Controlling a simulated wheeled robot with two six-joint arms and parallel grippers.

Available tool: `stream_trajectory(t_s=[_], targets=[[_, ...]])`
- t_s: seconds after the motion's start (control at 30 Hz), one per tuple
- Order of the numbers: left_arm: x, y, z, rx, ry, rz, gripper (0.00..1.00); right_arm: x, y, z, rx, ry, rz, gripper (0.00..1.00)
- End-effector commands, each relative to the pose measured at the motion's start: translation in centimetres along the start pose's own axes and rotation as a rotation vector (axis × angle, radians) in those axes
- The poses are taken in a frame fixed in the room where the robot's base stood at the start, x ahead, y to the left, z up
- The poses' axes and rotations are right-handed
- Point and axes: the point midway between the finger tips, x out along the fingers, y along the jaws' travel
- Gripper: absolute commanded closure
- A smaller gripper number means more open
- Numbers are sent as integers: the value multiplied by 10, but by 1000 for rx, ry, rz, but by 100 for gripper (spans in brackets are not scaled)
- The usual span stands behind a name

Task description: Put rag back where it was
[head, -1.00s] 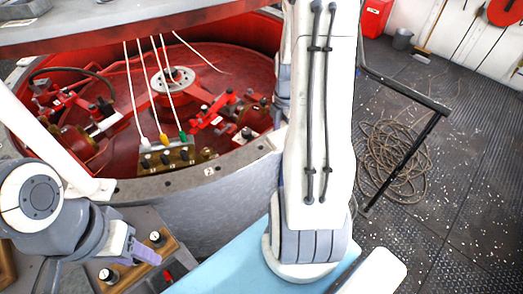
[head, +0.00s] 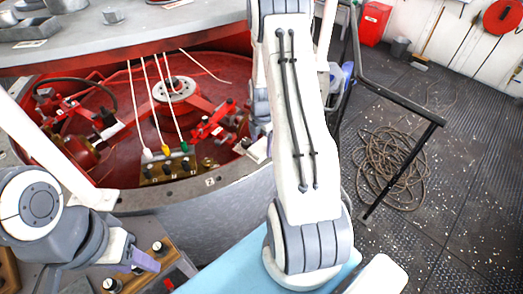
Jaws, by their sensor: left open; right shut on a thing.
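I cannot make out the rag for certain. A small blue and white item (head: 347,72) shows by the railing, partly behind my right arm, too small to name. My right arm rises through the middle of the head view, and its gripper is hidden or out of the picture. My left gripper (head: 140,260), with purple fingers, is open and empty at the lower left, over a panel with black knobs (head: 158,248).
A round red-lined pit (head: 100,150) holds machinery, a terminal block (head: 175,172) and white cables. A grey deck (head: 160,30) lies above it. A black railing (head: 400,100) and coiled rope (head: 390,170) are at right, on dark floor. A red box (head: 375,20) stands behind.

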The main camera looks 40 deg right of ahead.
Motion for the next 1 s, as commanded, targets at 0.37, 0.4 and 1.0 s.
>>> stream_trajectory(t_s=[0.37,0.4,1.0], targets=[[-14,1,-1,-1,0,0,50,40,0,0,1,1,-1,84],[-14,1,-1,-1,0,0,50,41,1,0,1,0,0,84],[-11,1,0,0,0,0,50,44,1,0,1,0,0,0]])
